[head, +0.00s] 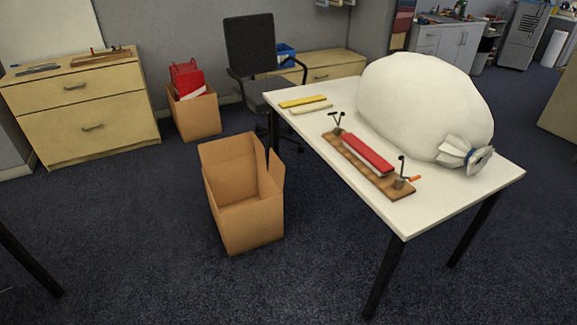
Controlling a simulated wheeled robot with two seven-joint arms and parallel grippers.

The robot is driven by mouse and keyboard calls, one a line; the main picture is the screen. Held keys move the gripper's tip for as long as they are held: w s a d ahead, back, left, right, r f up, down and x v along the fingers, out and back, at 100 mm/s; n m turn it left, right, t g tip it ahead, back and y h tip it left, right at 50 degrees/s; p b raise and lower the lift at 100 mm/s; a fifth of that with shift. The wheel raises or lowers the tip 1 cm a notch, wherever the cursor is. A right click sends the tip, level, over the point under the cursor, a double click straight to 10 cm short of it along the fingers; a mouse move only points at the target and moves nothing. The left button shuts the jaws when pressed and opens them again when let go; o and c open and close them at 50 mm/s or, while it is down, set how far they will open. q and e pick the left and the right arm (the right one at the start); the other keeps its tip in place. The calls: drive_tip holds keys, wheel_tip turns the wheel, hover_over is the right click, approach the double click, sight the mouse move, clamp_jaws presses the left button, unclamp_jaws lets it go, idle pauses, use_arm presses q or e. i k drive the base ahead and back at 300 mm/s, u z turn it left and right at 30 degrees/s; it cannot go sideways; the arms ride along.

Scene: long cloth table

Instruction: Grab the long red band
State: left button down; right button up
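The long red band (367,153) lies flat on top of a white strip on a narrow wooden board (393,187). The board rests on the white table (440,195) near its left edge. A small dark upright fitting stands at each end of the board, one at the far end (337,122) and one at the near end (401,172). A small orange piece (415,178) shows beside the near fitting. Neither of my grippers is in view.
A large white sack (420,100) tied at one end fills much of the table right of the board. A yellow strip (303,101) and a pale strip (312,109) lie at the far left corner. An open cardboard box (243,215) stands on the floor left of the table.

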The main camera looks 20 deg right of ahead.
sight(376, 160)
drive_tip(key=u, duration=0.75)
drive_tip(key=i, duration=2.75)
drive_tip(key=z, duration=1.8)
drive_tip(key=i, duration=0.8)
drive_tip(key=z, duration=0.85)
